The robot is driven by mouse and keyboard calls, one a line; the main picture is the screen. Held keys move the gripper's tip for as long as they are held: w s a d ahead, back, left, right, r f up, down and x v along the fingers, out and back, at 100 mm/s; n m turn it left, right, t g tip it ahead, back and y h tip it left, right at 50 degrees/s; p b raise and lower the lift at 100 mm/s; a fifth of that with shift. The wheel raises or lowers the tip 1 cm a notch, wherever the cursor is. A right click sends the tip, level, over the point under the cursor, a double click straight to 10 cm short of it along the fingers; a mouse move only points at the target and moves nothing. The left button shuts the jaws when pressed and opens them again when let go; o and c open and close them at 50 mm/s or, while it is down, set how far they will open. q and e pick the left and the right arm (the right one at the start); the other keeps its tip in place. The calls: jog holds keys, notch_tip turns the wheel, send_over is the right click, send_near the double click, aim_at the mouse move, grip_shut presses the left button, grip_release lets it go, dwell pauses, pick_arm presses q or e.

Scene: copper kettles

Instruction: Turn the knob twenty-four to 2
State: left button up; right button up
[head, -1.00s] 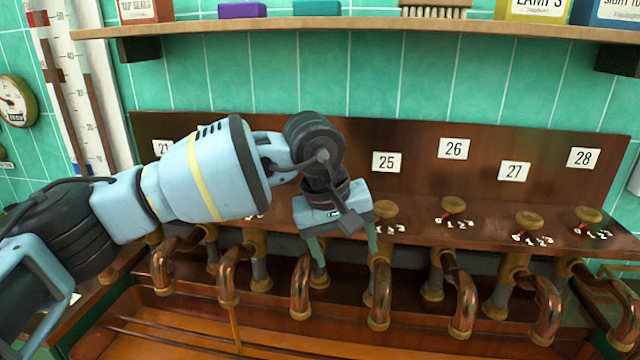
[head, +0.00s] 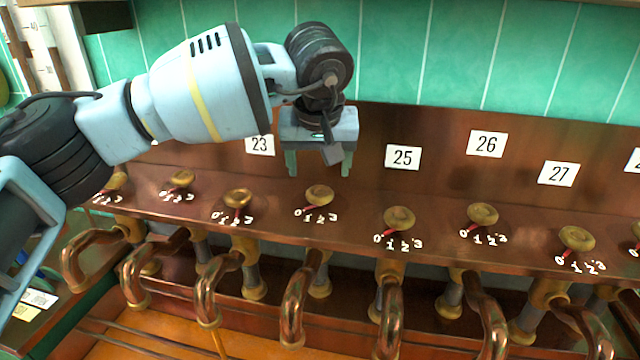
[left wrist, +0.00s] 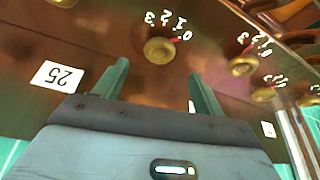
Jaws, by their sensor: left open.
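Knob twenty-four (head: 320,195) is a round brass knob on the copper ledge, between the knobs of 23 and 25. Its red pointer is at the 0 of its 0-1-2-3 scale. Its number plate is hidden behind my left gripper (head: 318,168). That gripper is open and empty, fingers down, above and behind the knob, apart from it. In the left wrist view, the knob (left wrist: 160,50) shows upside down beyond the two open fingertips (left wrist: 155,80). My right gripper is not in view.
Neighbouring knobs (head: 238,198) and (head: 399,220), the second under plate 25 (head: 403,157), stand close on either side. The upright copper panel (head: 380,125) rises behind the gripper. Curved copper spouts (head: 297,300) hang below the ledge.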

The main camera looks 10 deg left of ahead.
aim_at(320, 191)
pick_arm(q)
jog(key=x, duration=0.7)
jog(key=shift+w, duration=0.1)
jog(key=shift+r, duration=0.1)
jog(key=shift+d, duration=0.1)
jog(key=c, duration=1)
